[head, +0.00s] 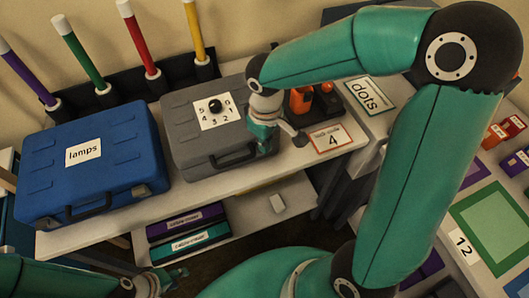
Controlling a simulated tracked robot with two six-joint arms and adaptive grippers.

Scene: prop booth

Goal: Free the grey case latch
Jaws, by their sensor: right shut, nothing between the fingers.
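The grey case (190,143) stands closed on the bench, right of the blue case. Its lid has a white number plate (205,121) with a black knob (215,106) and digits around it. A dark handle (232,160) is on its front side. My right gripper (267,148) is shut and empty at the front right corner of the grey case, close to the handle's right end. It covers that part of the case, and I cannot make out the latch or tell whether there is contact. My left gripper (172,279) is low at the bottom left, away from the case; its jaws are unclear.
A blue case (115,130) labelled "lamps" stands at left. A card (333,138) reading "lock code 4" lies right of the grey case. An orange and black object (300,100) stands behind my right gripper. Several coloured tubes stand in a black rack (100,88) at the back.

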